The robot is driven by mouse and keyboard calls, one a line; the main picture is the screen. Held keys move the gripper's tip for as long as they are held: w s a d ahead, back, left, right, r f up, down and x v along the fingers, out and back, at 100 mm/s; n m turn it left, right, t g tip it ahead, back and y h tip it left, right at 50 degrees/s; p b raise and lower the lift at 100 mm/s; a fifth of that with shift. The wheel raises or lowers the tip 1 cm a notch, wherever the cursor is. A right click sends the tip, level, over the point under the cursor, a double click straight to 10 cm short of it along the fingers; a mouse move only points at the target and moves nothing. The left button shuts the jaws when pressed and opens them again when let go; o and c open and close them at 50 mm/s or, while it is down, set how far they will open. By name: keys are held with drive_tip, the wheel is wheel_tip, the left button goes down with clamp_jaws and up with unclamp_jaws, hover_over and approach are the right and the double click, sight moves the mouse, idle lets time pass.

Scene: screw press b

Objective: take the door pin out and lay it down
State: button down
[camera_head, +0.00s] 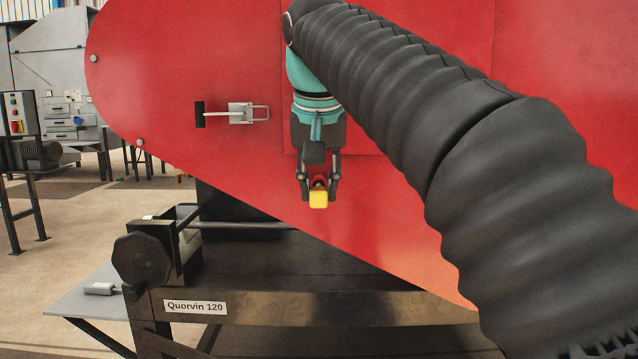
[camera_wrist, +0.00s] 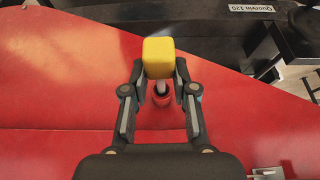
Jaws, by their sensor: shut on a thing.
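The door pin has a yellow block-shaped head (camera_head: 318,199), which also shows in the wrist view (camera_wrist: 158,57). A short metal shaft (camera_wrist: 161,88) runs from the head toward a red collar (camera_wrist: 161,105) on the red door panel. The shaft's far end is hidden, so I cannot tell how deep it sits. My gripper (camera_head: 318,186) points down in front of the panel. Its fingertips (camera_wrist: 159,75) are closed on the yellow head from both sides.
A latch with a black handle (camera_head: 230,114) sits on the red panel, left of my gripper. Below are a dark beam labelled Quorvin 120 (camera_head: 300,308) and a black knob (camera_head: 141,259). A grey side plate (camera_head: 75,305) holds a small light-grey part (camera_head: 100,288).

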sight(319, 203)
drive_tip(key=shift+s, duration=0.55)
drive_tip(key=shift+s+b, duration=0.45)
drive_tip(key=shift+s, duration=0.95)
